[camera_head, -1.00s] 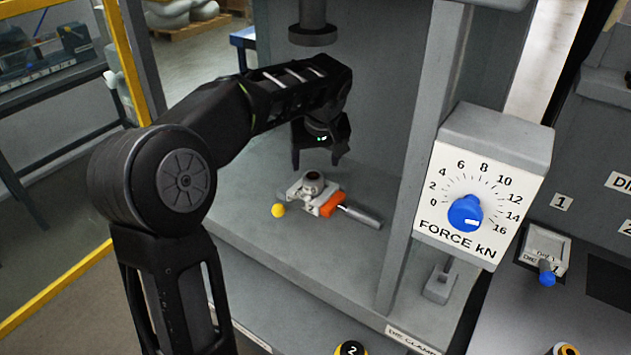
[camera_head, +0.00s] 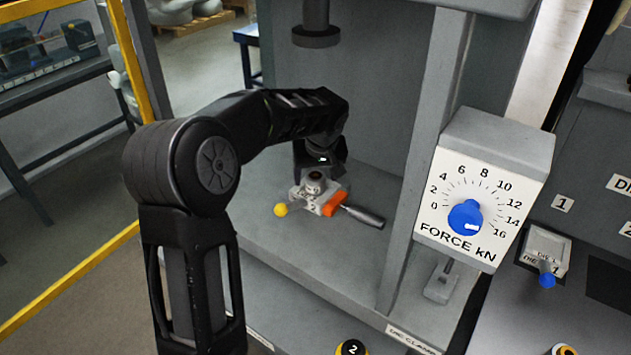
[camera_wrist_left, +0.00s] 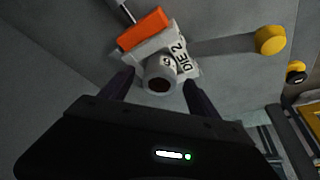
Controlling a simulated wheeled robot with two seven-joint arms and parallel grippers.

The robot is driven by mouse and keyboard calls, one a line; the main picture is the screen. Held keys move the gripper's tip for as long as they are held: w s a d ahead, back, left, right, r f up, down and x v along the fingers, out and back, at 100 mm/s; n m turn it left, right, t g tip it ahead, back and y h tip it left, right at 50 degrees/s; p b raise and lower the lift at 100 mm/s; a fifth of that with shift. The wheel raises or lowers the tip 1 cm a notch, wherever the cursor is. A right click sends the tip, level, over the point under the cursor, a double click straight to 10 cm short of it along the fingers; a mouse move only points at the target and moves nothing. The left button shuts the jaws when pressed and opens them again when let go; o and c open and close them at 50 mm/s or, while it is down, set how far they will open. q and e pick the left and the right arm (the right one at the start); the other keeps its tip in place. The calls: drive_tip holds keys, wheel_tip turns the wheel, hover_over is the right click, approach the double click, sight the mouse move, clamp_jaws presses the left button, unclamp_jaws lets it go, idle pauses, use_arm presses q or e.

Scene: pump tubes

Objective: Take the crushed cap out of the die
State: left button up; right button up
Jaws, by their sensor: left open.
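The die marked 2 (camera_head: 309,207) sits on the press bed, and it also shows in the left wrist view (camera_wrist_left: 186,62). The grey round cap (camera_head: 314,180) stands on top of the die; in the left wrist view the cap (camera_wrist_left: 160,76) shows a dark opening. My left gripper (camera_head: 318,176) is open just behind and above the cap. In the left wrist view its two dark fingers (camera_wrist_left: 159,88) point toward the cap, one to each side, with gaps visible. The far finger is partly hidden in the head view. My right gripper is not in view.
An orange block (camera_head: 334,203) with a grey handle (camera_head: 364,217) lies right of the die, and a yellow ball knob (camera_head: 281,210) is left. The press ram (camera_head: 316,37) hangs above. The force dial box (camera_head: 483,190) and frame post stand right.

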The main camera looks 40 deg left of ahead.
use_arm(q)
drive_tip(key=shift+w+a+f, duration=0.1)
drive_tip(key=shift+f, duration=0.25)
idle(0.3)
drive_tip(key=shift+r, duration=0.1)
clamp_jaws()
idle(0.5)
